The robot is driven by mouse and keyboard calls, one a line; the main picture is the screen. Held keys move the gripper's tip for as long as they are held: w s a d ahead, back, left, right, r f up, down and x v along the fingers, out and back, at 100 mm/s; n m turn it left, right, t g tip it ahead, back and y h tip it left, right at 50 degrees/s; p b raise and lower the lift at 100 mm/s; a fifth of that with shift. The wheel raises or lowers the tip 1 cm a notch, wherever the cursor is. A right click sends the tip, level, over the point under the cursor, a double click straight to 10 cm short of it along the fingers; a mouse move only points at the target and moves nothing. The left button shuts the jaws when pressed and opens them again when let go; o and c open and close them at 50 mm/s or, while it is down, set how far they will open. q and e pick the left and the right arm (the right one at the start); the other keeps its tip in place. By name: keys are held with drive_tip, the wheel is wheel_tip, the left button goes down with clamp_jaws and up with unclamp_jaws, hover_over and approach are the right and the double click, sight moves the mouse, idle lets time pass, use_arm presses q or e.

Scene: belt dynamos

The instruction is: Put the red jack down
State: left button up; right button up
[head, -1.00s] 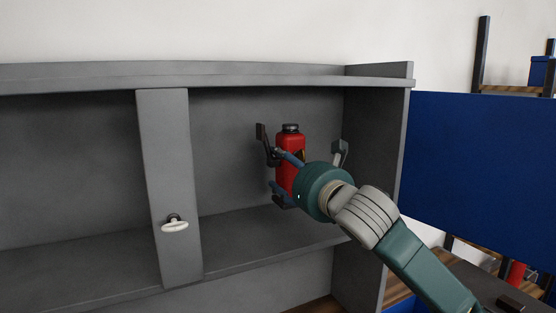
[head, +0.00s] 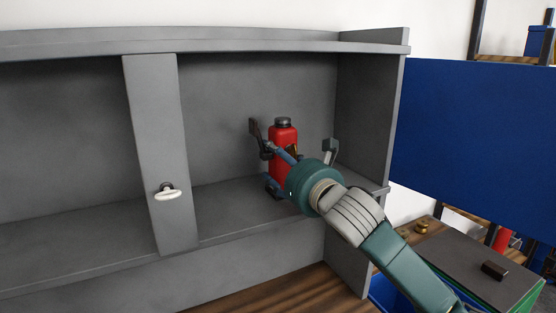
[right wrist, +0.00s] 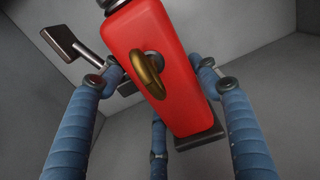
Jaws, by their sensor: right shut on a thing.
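The red jack (head: 284,136) is a red upright body with a dark cap, inside the right compartment of the grey cabinet (head: 160,250). My right gripper (head: 282,168) is shut on it from the front. In the right wrist view the red jack (right wrist: 187,98) fills the middle between blue fingers of the right gripper (right wrist: 157,72), with a brass ring on its face and a dark base. It stands upright or nearly so, low over the shelf floor (head: 235,210). The gripper hides its bottom, so I cannot tell whether it touches the shelf. My left gripper is out of view.
A grey divider (head: 160,130) with a white-handled knob (head: 167,192) stands left of the jack. The cabinet's side wall (head: 368,130) is close on the right. A blue panel (head: 470,140) lies beyond. The shelf around the jack looks clear.

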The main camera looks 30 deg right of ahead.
drive_tip(key=o, duration=1.9)
drive_tip(key=shift+o, duration=0.2)
drive_tip(key=shift+s, duration=0.1)
drive_tip(key=shift+r, duration=0.1)
drive_tip(key=shift+s, duration=0.15)
drive_tip(key=s+b, duration=0.1)
drive_tip(key=s, duration=0.2)
drive_tip(key=s+b, duration=0.1)
drive_tip(key=s, duration=0.1)
drive_tip(key=s+b, duration=0.1)
drive_tip(key=s, duration=0.2)
drive_tip(key=shift+s+a+f+b, duration=0.2)
drive_tip(key=shift+s+a+b, duration=0.05)
drive_tip(key=shift+s+b, duration=0.1)
drive_tip(key=s+b, duration=0.3)
drive_tip(key=b, duration=0.3)
drive_tip(key=shift+a+r, duration=0.1)
drive_tip(key=shift+r, duration=0.05)
drive_tip(key=shift+r, duration=0.15)
